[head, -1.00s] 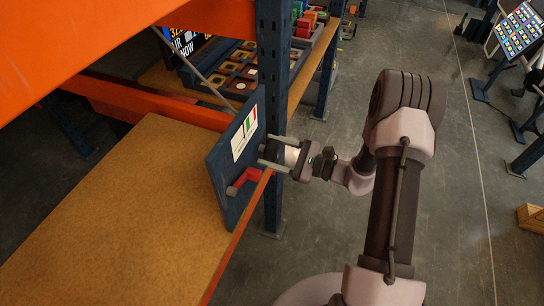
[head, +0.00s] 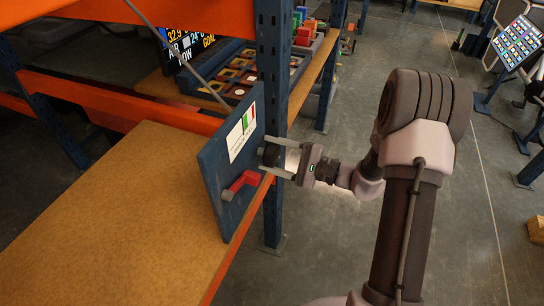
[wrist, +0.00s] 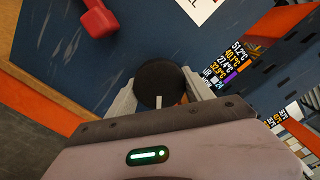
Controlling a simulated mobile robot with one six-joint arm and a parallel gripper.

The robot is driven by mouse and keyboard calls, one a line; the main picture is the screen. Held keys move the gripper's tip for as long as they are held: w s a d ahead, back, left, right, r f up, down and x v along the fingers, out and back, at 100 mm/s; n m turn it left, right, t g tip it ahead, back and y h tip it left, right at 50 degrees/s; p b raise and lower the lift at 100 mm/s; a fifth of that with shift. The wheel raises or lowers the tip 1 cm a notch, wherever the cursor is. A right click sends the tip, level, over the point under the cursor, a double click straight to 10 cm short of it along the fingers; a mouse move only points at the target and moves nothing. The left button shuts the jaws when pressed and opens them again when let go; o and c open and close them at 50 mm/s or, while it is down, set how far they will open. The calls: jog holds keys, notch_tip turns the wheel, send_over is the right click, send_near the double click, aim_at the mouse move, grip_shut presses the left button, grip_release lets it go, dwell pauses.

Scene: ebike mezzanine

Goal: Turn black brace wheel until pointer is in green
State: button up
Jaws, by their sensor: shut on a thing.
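The black brace wheel (head: 270,154) sits on the face of an upright blue panel (head: 212,170) at the shelf's edge. My gripper (head: 272,156) is shut on the wheel, one finger on each side. The wrist view shows the round black wheel (wrist: 158,86) between the two grey fingers, with a short pale mark at its lower rim. A white gauge card (head: 242,131) with green and red bands is on the panel above the wheel. The pointer is too small to make out. In the wrist view only a corner of the card (wrist: 200,8) shows.
A red handle (head: 241,184) sticks out of the panel below the card, close to the wheel. A blue upright post (head: 272,60) stands right behind the wheel. An orange beam (head: 180,112) and a wooden shelf (head: 110,215) lie left.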

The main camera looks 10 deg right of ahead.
dwell(0.4)
jog(key=o, duration=1.4)
jog(key=shift+c, duration=0.2)
jog(key=p+v, duration=0.4)
jog(key=v, duration=1.3)
jog(key=shift+s+d, duration=0.15)
